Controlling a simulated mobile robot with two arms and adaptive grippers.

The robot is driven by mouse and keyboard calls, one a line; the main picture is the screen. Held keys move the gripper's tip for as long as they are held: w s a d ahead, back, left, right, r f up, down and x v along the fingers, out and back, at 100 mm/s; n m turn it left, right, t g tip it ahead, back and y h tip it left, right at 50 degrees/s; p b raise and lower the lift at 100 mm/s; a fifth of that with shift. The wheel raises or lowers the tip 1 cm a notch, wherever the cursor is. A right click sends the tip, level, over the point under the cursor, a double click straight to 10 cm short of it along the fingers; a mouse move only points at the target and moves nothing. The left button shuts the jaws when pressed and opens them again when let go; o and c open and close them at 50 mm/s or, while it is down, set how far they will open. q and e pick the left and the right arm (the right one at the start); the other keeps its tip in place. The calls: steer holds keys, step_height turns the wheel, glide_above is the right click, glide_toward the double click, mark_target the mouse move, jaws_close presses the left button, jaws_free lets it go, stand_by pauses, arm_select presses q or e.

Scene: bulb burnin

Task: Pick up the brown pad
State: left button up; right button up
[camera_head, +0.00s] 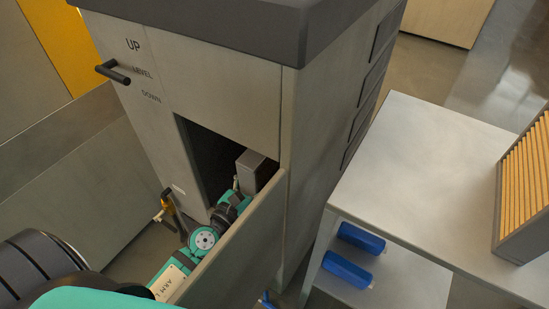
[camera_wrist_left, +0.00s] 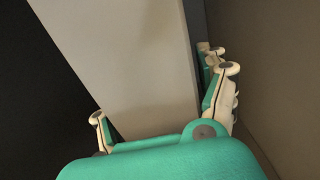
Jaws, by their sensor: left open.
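I cannot pick out a single brown pad for certain. Several tan-brown slabs (camera_head: 525,165) stand in a row in a grey crate (camera_head: 508,218) at the right of the head view. My left gripper (camera_head: 242,188) is inside the dark opening of the grey cabinet, partly hidden by its own arm and a grey panel. In the left wrist view the left gripper (camera_wrist_left: 163,95) is open, with its fingers apart on either side of a pale grey block (camera_wrist_left: 125,45). I cannot tell whether they touch it. A grey block (camera_head: 256,168) also shows in the opening. My right gripper is not in view.
The cabinet (camera_head: 235,95) carries a black handle (camera_head: 113,73) beside the words UP, LEVEL and DOWN. A grey panel (camera_head: 240,245) stands close along my arm. A light grey table (camera_head: 425,165) at right has two blue cylinders (camera_head: 350,265) on its lower shelf.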

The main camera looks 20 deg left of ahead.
arm_select(q)
steer(key=shift+s+d, duration=0.1)
steer(key=shift+s, duration=0.1)
steer(key=c, duration=1.4)
steer(key=shift+r, duration=0.1)
steer(key=shift+c, duration=0.5)
steer(key=shift+w, duration=0.1)
